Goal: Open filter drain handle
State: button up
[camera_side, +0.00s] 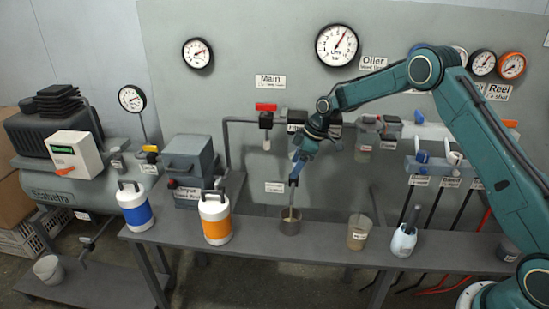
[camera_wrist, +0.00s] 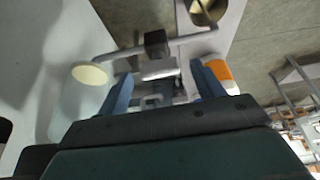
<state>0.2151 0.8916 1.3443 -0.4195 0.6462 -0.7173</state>
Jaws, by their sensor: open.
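The filter drain handle cannot be made out for certain. In the side view the filter assembly by the panel label (camera_side: 293,127) is partly hidden behind my wrist. My gripper (camera_side: 294,178) points down in front of the panel, above a brown cup (camera_side: 290,226) on the bench. A thin pale line runs between the gripper and the cup; I cannot tell what it is. In the wrist view my gripper (camera_wrist: 164,88) has its two blue fingers apart. Grey fittings (camera_wrist: 158,70) and a black block on a pipe (camera_wrist: 156,43) show between and beyond them. No grip on anything is visible.
A blue-banded jug (camera_side: 135,208) and an orange-banded jug (camera_side: 214,220) stand left of the cup. A tan cup (camera_side: 358,235) and a white container (camera_side: 403,242) stand right. A red-handled valve (camera_side: 266,118) is on the panel. The bench (camera_side: 325,247) is clear between the cups.

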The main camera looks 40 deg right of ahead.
jog(key=v, duration=1.3)
jog(key=shift+r, duration=0.25)
jog(key=shift+s+a+r, duration=0.1)
jog(key=s+a+r+m+t+h, duration=0.1)
jog(key=s+a+r+m, duration=0.15)
jog(key=s+r, duration=0.55)
jog(key=s+a+r+m+h, duration=0.15)
jog(key=s+a+r, duration=0.3)
jog(key=s, duration=0.55)
jog(key=s+f+m+t, duration=0.1)
jog(key=s+m, duration=0.4)
jog(key=s, duration=1.6)
jog(key=shift+s+a+f+h, duration=0.25)
jog(key=shift+a+f+h, duration=0.15)
jog(key=shift+f, duration=0.2)
